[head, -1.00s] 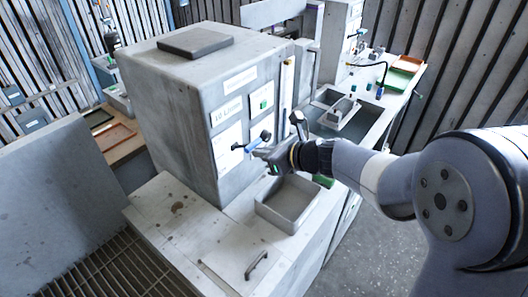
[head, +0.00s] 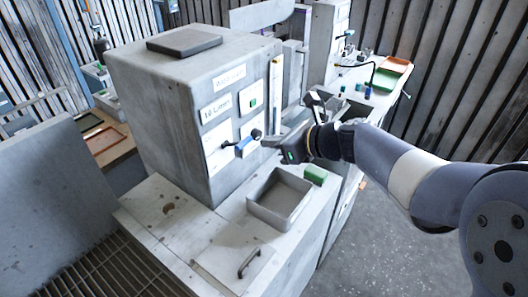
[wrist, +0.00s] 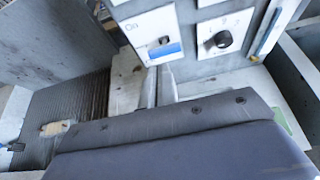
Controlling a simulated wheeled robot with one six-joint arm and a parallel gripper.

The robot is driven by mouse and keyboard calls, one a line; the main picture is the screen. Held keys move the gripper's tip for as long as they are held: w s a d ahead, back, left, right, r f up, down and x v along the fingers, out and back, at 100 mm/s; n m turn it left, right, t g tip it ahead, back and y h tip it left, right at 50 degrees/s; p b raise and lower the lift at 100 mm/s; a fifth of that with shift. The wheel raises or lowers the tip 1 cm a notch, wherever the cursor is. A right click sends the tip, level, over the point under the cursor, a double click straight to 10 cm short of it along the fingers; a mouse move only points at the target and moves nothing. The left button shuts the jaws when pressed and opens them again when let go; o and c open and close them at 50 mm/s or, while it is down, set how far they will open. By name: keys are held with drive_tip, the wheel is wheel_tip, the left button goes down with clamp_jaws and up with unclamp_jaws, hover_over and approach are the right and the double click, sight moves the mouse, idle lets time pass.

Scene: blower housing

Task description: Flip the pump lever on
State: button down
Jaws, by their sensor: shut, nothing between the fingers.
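The lever with a blue handle (head: 245,146) sits on a white plate on the front of the grey housing. In the head view the handle slants up to the right, near a dark round knob (head: 256,133). In the wrist view the blue handle (wrist: 165,51) lies nearly level under a dark round part, on a plate marked "On". My gripper (head: 266,142) is shut and empty, just right of the lever with a small gap. Its fingers (wrist: 158,82) show below the plate in the wrist view. Which knob belongs to which plate is partly unclear in the head view.
A second plate with a dark knob (wrist: 222,39) is right of the lever plate. A grey open bin (head: 281,198) stands on the ledge below my gripper, with a green block (head: 315,175) beside it. A handle (head: 249,263) is on the ledge's front. The aisle floor at right is clear.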

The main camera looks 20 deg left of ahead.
drive_tip(key=shift+d+r, duration=0.35)
drive_tip(key=shift+r, duration=0.55)
drive_tip(key=shift+f, duration=0.1)
drive_tip(key=w+a+f+b, duration=0.1)
drive_tip(key=a+f+b, duration=0.2)
drive_tip(key=f, duration=0.4)
drive_tip(key=a+f+y+b, duration=0.1)
drive_tip(key=a+f+b, duration=0.2)
drive_tip(key=f, duration=0.5)
drive_tip(key=shift+w+a+f+b, duration=0.2)
drive_tip(key=shift+w+f+b, duration=0.05)
drive_tip(key=shift+w+b, duration=0.1)
drive_tip(key=shift+r, duration=0.15)
